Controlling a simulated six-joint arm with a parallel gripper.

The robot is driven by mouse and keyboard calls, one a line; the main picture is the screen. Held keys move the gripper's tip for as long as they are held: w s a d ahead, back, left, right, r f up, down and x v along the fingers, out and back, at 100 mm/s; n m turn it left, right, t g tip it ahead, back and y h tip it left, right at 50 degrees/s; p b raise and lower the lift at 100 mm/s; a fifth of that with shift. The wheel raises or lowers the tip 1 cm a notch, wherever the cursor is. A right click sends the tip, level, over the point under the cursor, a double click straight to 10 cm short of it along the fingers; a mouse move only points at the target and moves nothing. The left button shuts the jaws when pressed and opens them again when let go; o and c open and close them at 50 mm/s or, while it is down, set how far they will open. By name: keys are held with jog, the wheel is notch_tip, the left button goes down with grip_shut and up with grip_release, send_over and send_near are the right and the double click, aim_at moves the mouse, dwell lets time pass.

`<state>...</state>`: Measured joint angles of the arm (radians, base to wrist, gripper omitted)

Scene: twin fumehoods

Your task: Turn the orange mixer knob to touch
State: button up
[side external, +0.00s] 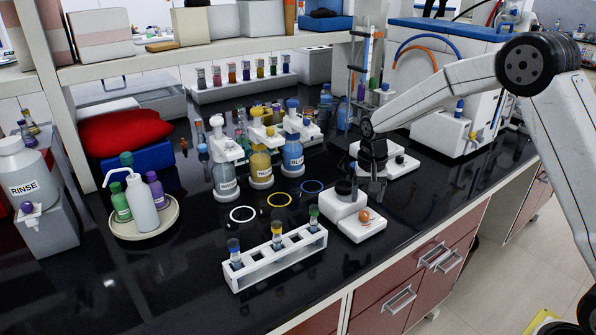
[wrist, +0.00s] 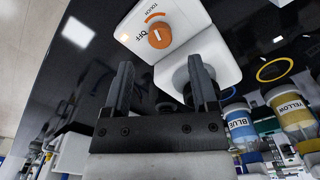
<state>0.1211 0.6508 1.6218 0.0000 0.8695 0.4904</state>
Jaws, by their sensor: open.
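The orange mixer knob (side external: 364,215) sits on the front panel of a white mixer (side external: 371,231) with a dark round top. In the wrist view the knob (wrist: 159,36) shows a short white mark. An orange arc and the word TOUCH lie on one side of it and OFF lies nearby; the exact setting is hard to read. My gripper (side external: 376,188) is above and slightly behind the knob, apart from it. In the wrist view my gripper (wrist: 160,75) has its two dark fingers spread with nothing held, and the knob is beyond the fingertips.
A white rack (side external: 277,262) with several tubes stands left of the mixer. Labelled bottles, including a blue one (side external: 292,153), stand behind coloured rings. A second white device (side external: 402,166) is behind my gripper. Dark bench is clear right of the mixer.

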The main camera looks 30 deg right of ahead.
jog(key=shift+r, duration=1.25)
jog(key=shift+s+a, duration=0.2)
jog(key=shift+s, duration=0.2)
jog(key=s+a+n+t, duration=0.1)
jog(key=s+a+n, duration=0.1)
jog(key=s, duration=0.8)
jog(key=s+a+f+n+t, duration=0.1)
jog(key=s+a+n, duration=0.2)
jog(key=s, duration=0.7)
jog(key=shift+s+a+n+t, duration=0.15)
jog(key=shift+a+n+t, duration=0.15)
jog(key=shift+n, duration=0.7)
